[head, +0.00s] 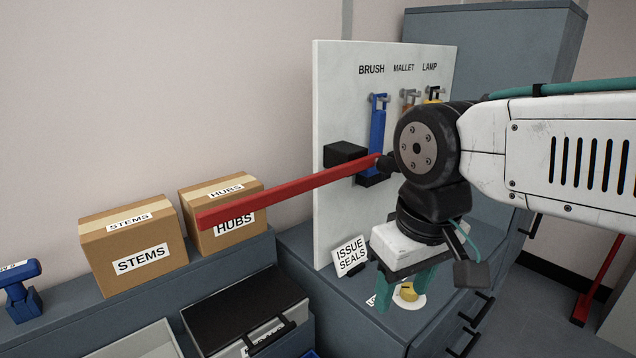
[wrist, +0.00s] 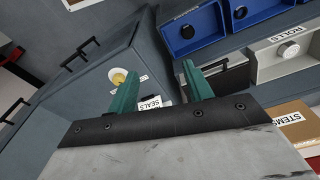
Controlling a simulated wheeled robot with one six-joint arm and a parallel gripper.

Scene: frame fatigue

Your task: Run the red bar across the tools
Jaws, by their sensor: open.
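The red bar (head: 290,190) reaches from near the white tool board (head: 335,105) out to the left, its free end in front of the HUBS box. Its right end is near a dark fitting beside my arm; how it is joined there is unclear. On the board, a blue brush (head: 378,130) hangs under BRUSH. The tools under MALLET and LAMP are mostly hidden by my arm. My gripper (head: 405,285) is open and empty, pointing down over the cabinet top, apart from the bar. Its green fingers also show in the wrist view (wrist: 158,80).
A yellow piece on a white disc (head: 419,301) lies below my gripper. An ISSUE SEALS card (head: 350,256) stands at the board's foot. STEMS (head: 135,250) and HUBS (head: 240,240) boxes are left. A black block (head: 345,152) sits on the board.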

